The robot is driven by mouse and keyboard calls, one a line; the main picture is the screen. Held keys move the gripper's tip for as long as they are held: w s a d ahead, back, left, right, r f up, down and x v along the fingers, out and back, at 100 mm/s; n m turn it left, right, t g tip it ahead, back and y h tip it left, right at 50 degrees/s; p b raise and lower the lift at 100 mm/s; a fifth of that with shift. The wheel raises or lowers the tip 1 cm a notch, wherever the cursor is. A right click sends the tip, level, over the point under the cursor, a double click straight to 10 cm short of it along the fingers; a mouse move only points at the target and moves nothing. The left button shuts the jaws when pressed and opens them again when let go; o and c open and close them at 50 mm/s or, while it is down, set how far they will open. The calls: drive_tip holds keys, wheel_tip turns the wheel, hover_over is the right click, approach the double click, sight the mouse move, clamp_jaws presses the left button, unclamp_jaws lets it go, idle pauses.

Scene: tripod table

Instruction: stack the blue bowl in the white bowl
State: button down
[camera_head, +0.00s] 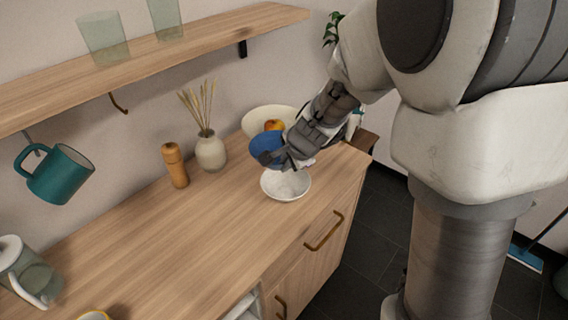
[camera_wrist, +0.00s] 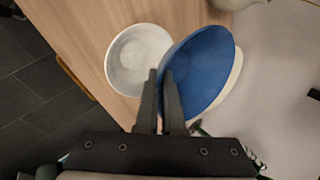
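The blue bowl (camera_head: 266,147) is in my gripper (camera_head: 288,161), tilted, above the counter and just behind the white bowl. In the wrist view my gripper (camera_wrist: 161,78) has its two fingers close together on the left rim of the blue bowl (camera_wrist: 203,68). The white bowl (camera_head: 286,186) stands upright and looks empty on the counter near its front edge. In the wrist view the white bowl (camera_wrist: 138,62) is left of the blue one, partly covered by the fingers and the blue rim.
A larger cream bowl (camera_head: 256,117) with fruit (camera_head: 273,125) stands behind the blue bowl. A vase (camera_head: 211,152) with dry stems and a wooden mill (camera_head: 175,165) stand to the left. A teal mug (camera_head: 58,174) hangs below the shelf (camera_head: 150,55). The counter's left middle is clear.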

drive_tip(key=shift+f+b, duration=1)
drive_tip(key=shift+f, duration=0.75)
drive_tip(key=shift+f, duration=0.1)
drive_tip(key=shift+f+b, duration=0.4)
drive_tip(key=shift+b, duration=0.1)
drive_tip(key=c, duration=1)
unclamp_jaws()
drive_tip(key=shift+c, duration=0.2)
drive_tip(key=shift+r, duration=0.1)
